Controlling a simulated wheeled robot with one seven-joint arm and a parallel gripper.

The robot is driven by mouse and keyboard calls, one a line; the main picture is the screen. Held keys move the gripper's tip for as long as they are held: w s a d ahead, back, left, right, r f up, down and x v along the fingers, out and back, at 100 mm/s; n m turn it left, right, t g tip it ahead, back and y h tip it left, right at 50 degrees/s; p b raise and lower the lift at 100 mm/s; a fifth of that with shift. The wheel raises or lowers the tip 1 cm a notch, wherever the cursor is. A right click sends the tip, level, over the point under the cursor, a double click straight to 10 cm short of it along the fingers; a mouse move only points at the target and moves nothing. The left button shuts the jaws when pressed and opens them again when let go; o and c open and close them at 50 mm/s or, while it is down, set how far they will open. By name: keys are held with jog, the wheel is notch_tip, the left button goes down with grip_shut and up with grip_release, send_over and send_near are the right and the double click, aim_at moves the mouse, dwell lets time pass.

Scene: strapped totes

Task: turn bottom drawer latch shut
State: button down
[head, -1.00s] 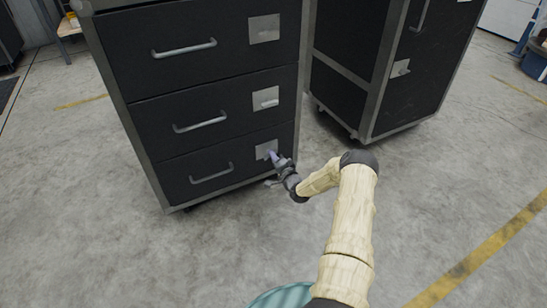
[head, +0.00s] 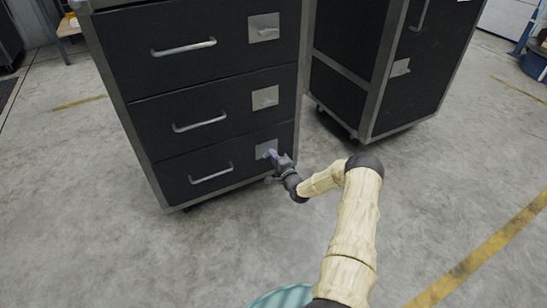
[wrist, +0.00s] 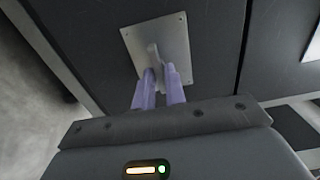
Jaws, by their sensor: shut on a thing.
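The bottom drawer (head: 195,175) is the lowest of three black drawers in the cabinet, and its face is flush with the frame. Its latch is a small grey handle (wrist: 153,54) on a square silver plate (head: 262,147), right of the drawer's bar handle (head: 211,173). The plate also shows in the wrist view (wrist: 176,38). My gripper (head: 270,154) is at this latch, with its two purple fingers (wrist: 159,78) closed around the latch handle. The fingers hide part of the handle in the head view.
Two more drawers with latch plates (head: 265,98) sit above. A second black cabinet (head: 350,70) stands to the right with a gap between. The grey floor (head: 440,190) in front is clear.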

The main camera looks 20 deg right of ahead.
jog(key=c, duration=1.6)
grip_release()
jog(key=shift+d, duration=0.1)
jog(key=shift+o, duration=0.2)
jog(key=s+p, duration=0.7)
jog(key=s, duration=1)
jog(key=shift+s+d, duration=0.25)
jog(key=shift+d, duration=0.05)
